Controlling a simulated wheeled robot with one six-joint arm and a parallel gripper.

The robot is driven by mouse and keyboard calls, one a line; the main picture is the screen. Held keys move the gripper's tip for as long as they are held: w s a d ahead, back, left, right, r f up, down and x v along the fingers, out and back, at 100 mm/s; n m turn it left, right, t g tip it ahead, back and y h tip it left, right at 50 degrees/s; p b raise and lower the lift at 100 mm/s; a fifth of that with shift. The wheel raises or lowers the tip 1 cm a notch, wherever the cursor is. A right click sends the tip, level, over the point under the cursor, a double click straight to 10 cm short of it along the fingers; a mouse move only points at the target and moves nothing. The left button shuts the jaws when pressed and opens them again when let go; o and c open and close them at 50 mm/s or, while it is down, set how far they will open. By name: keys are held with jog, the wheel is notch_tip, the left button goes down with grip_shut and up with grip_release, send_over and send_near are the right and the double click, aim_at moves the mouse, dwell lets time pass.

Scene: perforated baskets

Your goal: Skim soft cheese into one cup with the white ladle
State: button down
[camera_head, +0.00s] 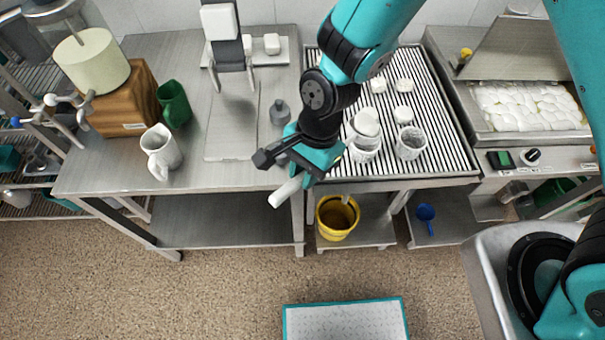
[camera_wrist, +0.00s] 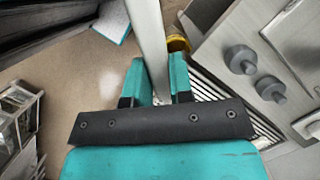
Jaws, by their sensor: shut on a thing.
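My gripper (camera_head: 300,180) is shut on a white handle (camera_head: 285,191), seemingly the ladle's, in front of the slatted drain table. The handle also shows as a pale shaft (camera_wrist: 149,40) between the fingers (camera_wrist: 158,85) in the wrist view. A rounded white piece (camera_head: 367,122) sits at the mouth of one white perforated cup (camera_head: 364,151); I cannot tell whether it is the ladle's bowl or cheese. Another perforated cup (camera_head: 410,145) stands to its right. White soft cheese (camera_head: 525,106) fills the steel vat (camera_head: 482,136) at the right.
The slatted drain table (camera_head: 440,150) carries several small white pieces behind the cups. A white jug (camera_head: 161,153) and a green jug (camera_head: 174,104) stand on the left steel table (camera_head: 100,170). A yellow bucket (camera_head: 337,226) and blue scoop (camera_head: 427,214) are below.

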jog(key=shift+g+y, duration=0.9)
jog(key=shift+p+v, duration=1)
jog(key=shift+v, duration=1.3)
jog(key=w+d+r+g+y+p, duration=0.3)
jog(key=w+d+r+p, duration=0.1)
jog(key=r+p, duration=0.2)
jog(key=shift+w+d+r, duration=0.35)
